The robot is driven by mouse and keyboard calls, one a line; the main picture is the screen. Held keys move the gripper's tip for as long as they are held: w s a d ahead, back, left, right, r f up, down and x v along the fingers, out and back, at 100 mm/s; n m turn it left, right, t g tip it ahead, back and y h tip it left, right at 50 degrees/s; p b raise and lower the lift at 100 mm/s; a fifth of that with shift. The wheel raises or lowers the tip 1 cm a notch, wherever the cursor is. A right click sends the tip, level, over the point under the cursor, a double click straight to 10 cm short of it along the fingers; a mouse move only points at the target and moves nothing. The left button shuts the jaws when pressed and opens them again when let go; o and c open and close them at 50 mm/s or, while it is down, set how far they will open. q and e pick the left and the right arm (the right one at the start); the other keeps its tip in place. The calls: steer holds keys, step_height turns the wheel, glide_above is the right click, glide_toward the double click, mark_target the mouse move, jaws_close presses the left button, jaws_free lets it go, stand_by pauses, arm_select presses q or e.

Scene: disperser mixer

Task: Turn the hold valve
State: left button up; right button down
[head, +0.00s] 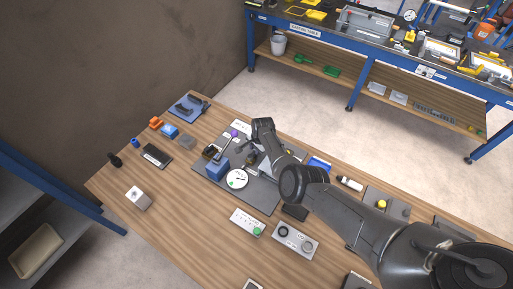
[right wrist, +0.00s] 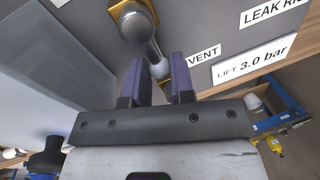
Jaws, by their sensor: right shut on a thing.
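My right gripper (right wrist: 156,78) is shut on a silver valve handle (right wrist: 152,50), with its two purple-grey fingers on either side of the rod. The handle runs from a rounded silver fitting (right wrist: 133,27) on a brass-coloured mount (right wrist: 120,8). A VENT label (right wrist: 204,55) is beside it; no label naming the hold valve is readable. In the head view the rig's dark plate (head: 262,200) lies on the wooden table, with a white round gauge (head: 237,179) and a blue block (head: 216,170). My right arm hides part of the rig. My left gripper is out of view.
White panels with knobs (head: 296,240) lie in front of the plate. A small grey-white box (head: 138,197) and a black tray (head: 156,156) stand to the left. A blue-framed workbench (head: 350,40) stands beyond open floor. The table's front left is clear.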

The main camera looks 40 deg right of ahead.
steer(key=shift+w, duration=0.1)
steer(key=shift+w+n+b, duration=0.2)
steer(key=shift+n+b, duration=0.3)
steer(key=shift+n, duration=0.2)
steer(key=n+b, duration=0.1)
steer(key=w+n+b, duration=0.1)
steer(key=n, duration=0.1)
steer(key=shift+a+f+y, duration=0.15)
steer(key=shift+a+y, duration=0.15)
steer(key=shift+y, duration=0.1)
steer(key=n+b, duration=0.1)
steer(key=n, duration=0.1)
steer(key=shift+w+a+n+g+y+b, duration=0.3)
steer(key=shift+w+a+n+b, duration=0.3)
steer(key=shift+n+b, duration=0.2)
steer(key=shift+n, duration=0.3)
steer(key=c, duration=1)
jaws_free()
